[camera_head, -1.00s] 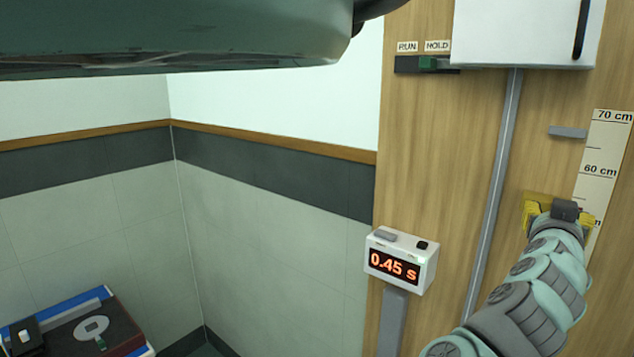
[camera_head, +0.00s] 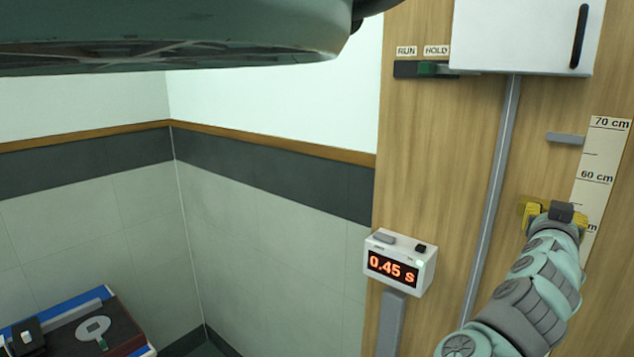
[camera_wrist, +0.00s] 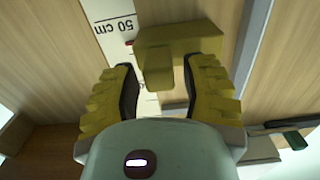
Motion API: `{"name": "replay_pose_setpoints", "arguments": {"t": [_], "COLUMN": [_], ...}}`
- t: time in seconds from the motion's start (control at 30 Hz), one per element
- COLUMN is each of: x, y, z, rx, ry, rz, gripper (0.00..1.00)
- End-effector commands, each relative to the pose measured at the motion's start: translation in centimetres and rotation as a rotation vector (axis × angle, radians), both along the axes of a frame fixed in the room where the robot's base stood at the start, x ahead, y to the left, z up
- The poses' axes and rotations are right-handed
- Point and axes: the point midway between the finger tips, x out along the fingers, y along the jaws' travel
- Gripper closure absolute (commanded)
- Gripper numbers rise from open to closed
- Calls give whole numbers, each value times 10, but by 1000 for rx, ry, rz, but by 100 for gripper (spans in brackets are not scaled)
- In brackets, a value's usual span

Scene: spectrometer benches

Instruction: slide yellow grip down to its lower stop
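The yellow grip (camera_wrist: 180,45) is an olive-yellow plate with a short block standing out from it, in front of the wooden panel beside the scale. It lies by the 50 cm mark in the wrist view, which is turned upside down. My gripper (camera_wrist: 160,75) has yellow ribbed fingers with dark pads. They stand on either side of the block, with a visible gap on each side, so it is open around it. In the head view my gripper (camera_head: 560,216) covers most of the grip, of which an edge (camera_head: 527,202) shows. The lower stop cannot be made out.
A white scale (camera_head: 597,175) runs along the panel, with a grey bar (camera_head: 565,138) beside it near 70 cm. A timer (camera_head: 399,263) reads 0.45 s. A RUN/HOLD slider (camera_head: 427,68) sits beside a white cabinet (camera_head: 520,35). A grey rail (camera_head: 494,200) runs down the panel.

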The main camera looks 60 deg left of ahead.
Motion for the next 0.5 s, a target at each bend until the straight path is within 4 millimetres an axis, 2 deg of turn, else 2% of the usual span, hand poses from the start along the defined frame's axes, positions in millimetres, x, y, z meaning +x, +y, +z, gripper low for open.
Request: {"name": "replay_pose_setpoints", "arguments": {"t": [0.07,0.4,0.5], "x": [0,0,0], "y": [0,1,1], "z": [0,0,0], "rx": [0,0,-1], "ry": [0,0,0], "rz": [1,1,1], "gripper": [65,100,100]}}
